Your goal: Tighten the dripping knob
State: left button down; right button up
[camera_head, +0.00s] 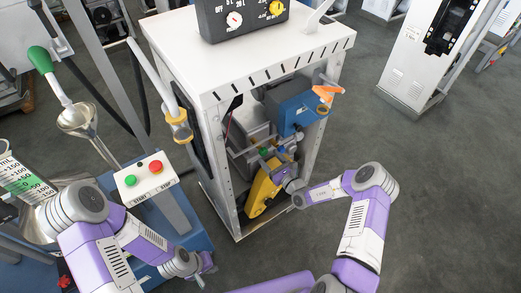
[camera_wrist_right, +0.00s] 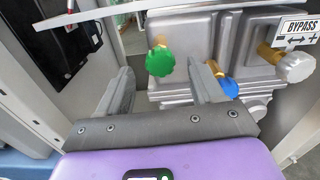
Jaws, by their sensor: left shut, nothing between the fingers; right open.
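In the right wrist view a grey metal valve block (camera_wrist_right: 190,30) carries a green knob (camera_wrist_right: 160,60), a blue knob (camera_wrist_right: 229,88) and a silver knob (camera_wrist_right: 297,66) on brass stems. I cannot tell a drip at any of them. My right gripper (camera_wrist_right: 164,68) is open, its two fingers spread with the green knob between them in the picture; contact is not visible. The right finger partly covers the blue knob's side. In the head view the green knob (camera_head: 264,152) is small inside the white cabinet frame. My left gripper (camera_head: 204,267) is shut and empty, low and left of the cabinet.
A BYPASS label (camera_wrist_right: 300,27) is above the silver knob. The white cabinet (camera_head: 240,50) has side posts around the valves. A yellow part (camera_head: 262,190) and a blue box (camera_head: 297,107) are inside it. A red-and-green button box (camera_head: 144,177) stands left.

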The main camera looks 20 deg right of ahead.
jog(key=b+x, duration=0.2)
jog(key=x, duration=0.5)
jog(key=shift+w, duration=0.1)
jog(key=c, duration=1)
